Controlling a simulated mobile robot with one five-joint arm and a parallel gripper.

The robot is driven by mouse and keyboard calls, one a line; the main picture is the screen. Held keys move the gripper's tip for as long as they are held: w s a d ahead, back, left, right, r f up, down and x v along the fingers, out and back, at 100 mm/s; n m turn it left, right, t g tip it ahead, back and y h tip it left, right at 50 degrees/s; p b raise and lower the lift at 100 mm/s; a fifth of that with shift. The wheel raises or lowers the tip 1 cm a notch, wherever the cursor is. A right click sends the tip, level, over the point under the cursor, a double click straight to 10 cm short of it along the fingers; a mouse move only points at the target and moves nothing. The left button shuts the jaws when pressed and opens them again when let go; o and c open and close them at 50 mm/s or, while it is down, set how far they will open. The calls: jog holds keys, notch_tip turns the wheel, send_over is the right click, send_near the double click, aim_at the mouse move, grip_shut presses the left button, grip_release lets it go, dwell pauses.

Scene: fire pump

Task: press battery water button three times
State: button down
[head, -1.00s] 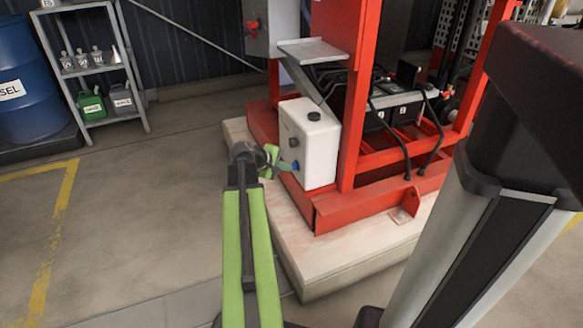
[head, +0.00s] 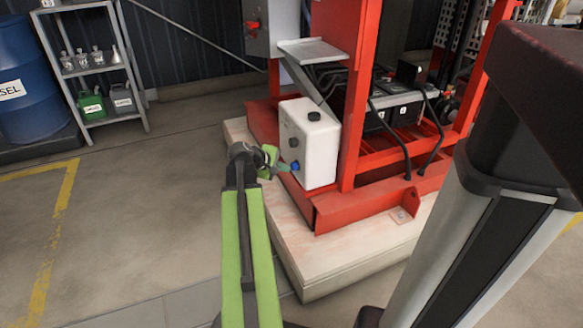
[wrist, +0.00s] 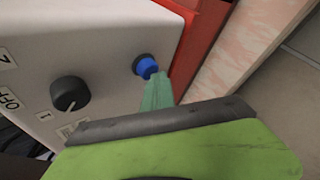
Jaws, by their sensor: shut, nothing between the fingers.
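The battery water button is a round blue button (wrist: 147,66) in a dark ring on the front of a white box, which also shows in the head view (head: 316,150). My gripper (wrist: 155,84) is shut and empty. In the wrist view its teal fingertips are right at the lower edge of the blue button; I cannot tell whether they touch it. In the head view my gripper (head: 285,168) is just left of the blue button (head: 296,166).
A black knob (wrist: 70,94) with an OFF label sits on the same face. The red frame (head: 350,205) and its pale plinth (head: 300,262) stand around the box. Batteries (head: 392,112) and cables are behind it. The floor at left is open.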

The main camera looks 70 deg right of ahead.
jog(key=shift+w+a, duration=0.4)
jog(key=shift+w, duration=0.1)
jog(key=shift+w+a, duration=1.6)
jog(key=shift+w, duration=0.3)
dwell(1.2)
jog(key=w+a, duration=0.2)
jog(key=w, duration=0.1)
jog(key=shift+a, duration=0.2)
jog(key=s+d, duration=0.5)
jog(key=s, duration=0.1)
jog(key=shift+s+d, duration=0.3)
jog(key=shift+s, duration=0.1)
dwell(1.9)
